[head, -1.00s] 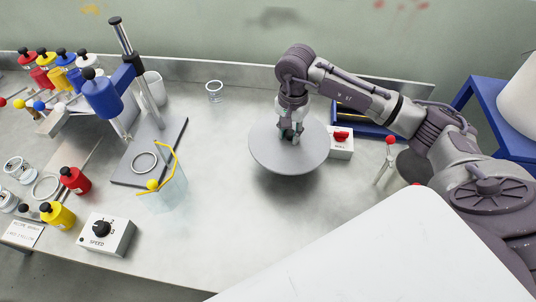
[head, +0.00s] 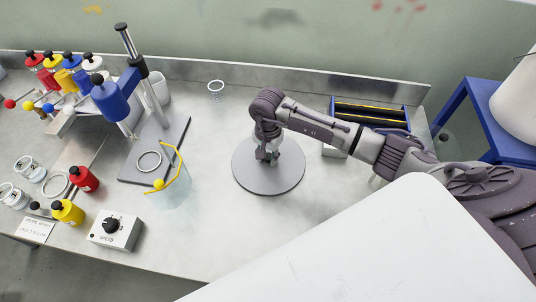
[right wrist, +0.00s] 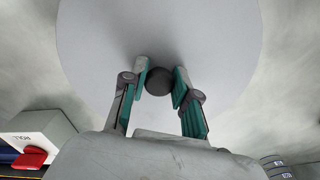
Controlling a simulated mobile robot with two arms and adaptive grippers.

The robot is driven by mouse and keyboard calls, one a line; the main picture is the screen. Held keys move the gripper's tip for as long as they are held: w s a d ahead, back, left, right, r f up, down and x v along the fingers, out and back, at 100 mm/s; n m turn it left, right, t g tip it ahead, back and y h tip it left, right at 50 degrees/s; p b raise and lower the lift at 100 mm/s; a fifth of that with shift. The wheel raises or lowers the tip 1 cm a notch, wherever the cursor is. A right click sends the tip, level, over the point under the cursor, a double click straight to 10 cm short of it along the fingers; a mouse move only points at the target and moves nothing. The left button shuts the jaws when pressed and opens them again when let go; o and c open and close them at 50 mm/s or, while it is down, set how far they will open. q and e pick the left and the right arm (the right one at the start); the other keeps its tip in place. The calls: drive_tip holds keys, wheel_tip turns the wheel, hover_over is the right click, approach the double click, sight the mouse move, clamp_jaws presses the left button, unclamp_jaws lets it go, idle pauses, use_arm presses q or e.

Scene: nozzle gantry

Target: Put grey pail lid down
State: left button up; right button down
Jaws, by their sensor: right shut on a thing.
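The grey pail lid (head: 262,183) is a flat round disc at the middle of the metal bench in the head view, lying level at or very near the bench top. Whether a thin gap remains under it I cannot tell. My right gripper (head: 267,158) is above its centre, pointing down, shut on the lid's knob. In the right wrist view the dark round knob (right wrist: 158,81) sits between the green-padded fingertips, and the lid (right wrist: 95,40) fills the upper middle. My left gripper is not in view.
A clear container with a yellow edge (head: 174,190) stands left of the lid. A stand holds a blue bottle (head: 112,100). A speed box (head: 117,229) is at front left. A blue tray (head: 372,112) and a box with a red switch (right wrist: 32,158) are close by.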

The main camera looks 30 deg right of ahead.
sight(268, 157)
drive_tip(key=shift+f, duration=0.15)
drive_tip(key=c, duration=0.9)
unclamp_jaws()
drive_tip(key=shift+r, duration=0.25)
drive_tip(key=shift+w+r, duration=0.1)
drive_tip(key=shift+r, duration=0.2)
wheel_tip(268, 157, up, 11)
drive_tip(key=b, duration=0.2)
drive_tip(key=shift+r+b, duration=0.15)
drive_tip(key=shift+b, duration=0.15)
drive_tip(key=shift+s, duration=0.2)
